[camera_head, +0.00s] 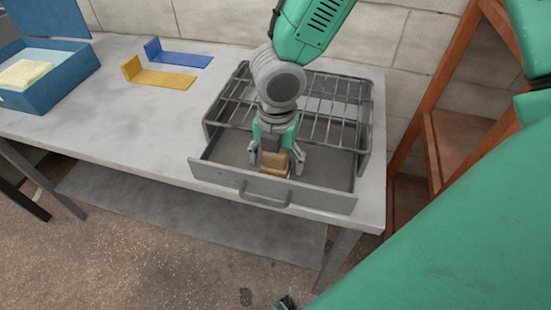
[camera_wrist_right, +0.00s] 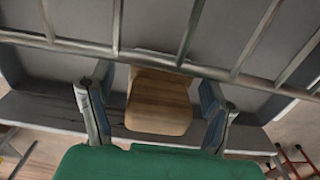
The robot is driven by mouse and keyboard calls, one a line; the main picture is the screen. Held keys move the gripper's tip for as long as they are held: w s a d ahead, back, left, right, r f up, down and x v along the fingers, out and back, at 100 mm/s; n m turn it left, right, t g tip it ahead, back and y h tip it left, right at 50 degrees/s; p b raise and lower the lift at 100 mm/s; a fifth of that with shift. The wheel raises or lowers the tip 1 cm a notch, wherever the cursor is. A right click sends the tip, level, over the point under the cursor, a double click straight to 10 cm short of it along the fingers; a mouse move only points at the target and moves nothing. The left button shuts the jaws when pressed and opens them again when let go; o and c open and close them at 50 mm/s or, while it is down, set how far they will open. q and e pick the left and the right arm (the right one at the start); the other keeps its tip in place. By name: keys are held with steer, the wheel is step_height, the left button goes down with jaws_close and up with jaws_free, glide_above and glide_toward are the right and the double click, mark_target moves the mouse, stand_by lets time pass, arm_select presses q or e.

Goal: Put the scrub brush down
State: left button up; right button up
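The scrub brush (camera_head: 275,163) shows as a pale wooden block in the open grey drawer (camera_head: 330,199), near its front wall. My right gripper (camera_head: 277,158) points down into the drawer with its fingers on either side of the block. In the right wrist view the brush (camera_wrist_right: 160,102) is between the two fingers of the right gripper (camera_wrist_right: 158,105), with a small gap on each side, so the gripper looks open. Bristles are hidden, and I cannot tell whether the brush touches the drawer floor.
A wire rack (camera_head: 335,103) covers the drawer's back part, close behind my gripper. Yellow (camera_head: 160,78) and blue (camera_head: 178,57) angled plates lie on the grey bench (camera_head: 110,115). A blue box (camera_head: 58,88) stands at left, a brown wooden frame (camera_head: 447,70) at right.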

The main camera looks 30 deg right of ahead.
steer(key=shift+r, duration=0.1)
step_height(320, 180, up, 12)
steer(key=p, duration=0.3)
steer(key=shift+r+p, duration=0.1)
steer(key=shift+p, duration=0.2)
stand_by(0.4)
